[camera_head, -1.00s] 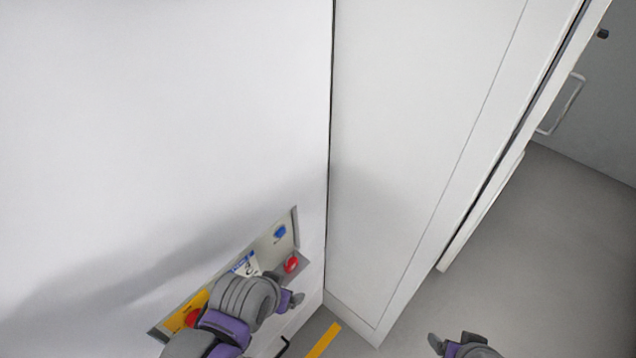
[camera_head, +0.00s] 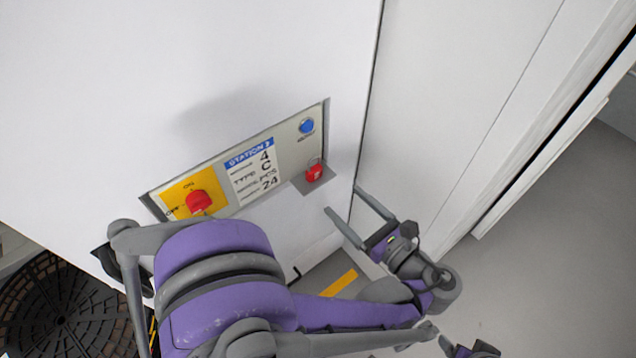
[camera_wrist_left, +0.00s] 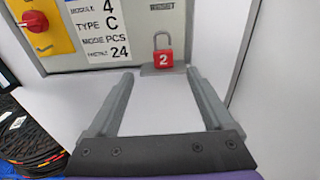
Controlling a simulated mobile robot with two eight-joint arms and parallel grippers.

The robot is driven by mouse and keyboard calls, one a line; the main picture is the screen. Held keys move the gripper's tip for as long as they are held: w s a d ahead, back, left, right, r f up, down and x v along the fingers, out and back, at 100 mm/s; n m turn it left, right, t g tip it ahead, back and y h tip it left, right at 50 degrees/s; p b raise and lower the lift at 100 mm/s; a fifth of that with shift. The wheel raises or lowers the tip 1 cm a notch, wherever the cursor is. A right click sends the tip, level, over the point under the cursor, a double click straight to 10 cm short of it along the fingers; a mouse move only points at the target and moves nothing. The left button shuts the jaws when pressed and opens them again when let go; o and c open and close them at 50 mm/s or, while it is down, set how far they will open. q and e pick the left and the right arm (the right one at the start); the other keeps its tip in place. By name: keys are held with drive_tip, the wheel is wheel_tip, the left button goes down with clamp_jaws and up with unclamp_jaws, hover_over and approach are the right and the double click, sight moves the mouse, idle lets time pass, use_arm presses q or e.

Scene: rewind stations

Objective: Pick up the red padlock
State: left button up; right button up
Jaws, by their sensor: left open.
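The red padlock (camera_head: 314,173) has a grey shackle and stands upright on a small grey ledge (camera_head: 320,183) at the right end of the control panel. In the left wrist view the padlock (camera_wrist_left: 163,60) shows a white "2" and is roughly centred between the fingertips, beyond them. My left gripper (camera_head: 343,199) is open and empty, to the lower right of the padlock and apart from it. The fingers of my right gripper are not seen; only a purple and grey part of my body shows at the bottom edge.
The panel carries a red rotary switch (camera_head: 197,202) on a yellow plate, a "Station" label (camera_head: 254,170) and a blue button (camera_head: 307,126). A white cabinet side (camera_head: 440,110) rises close to the right.

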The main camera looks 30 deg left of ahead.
sight(316, 172)
use_arm(q)
drive_tip(key=x, duration=0.7)
drive_tip(key=b+x, duration=0.1)
drive_tip(key=x, duration=0.2)
drive_tip(key=shift+w+a+f, duration=0.1)
drive_tip(key=shift+w+f, duration=0.2)
drive_tip(key=shift+w, duration=0.15)
clamp_jaws()
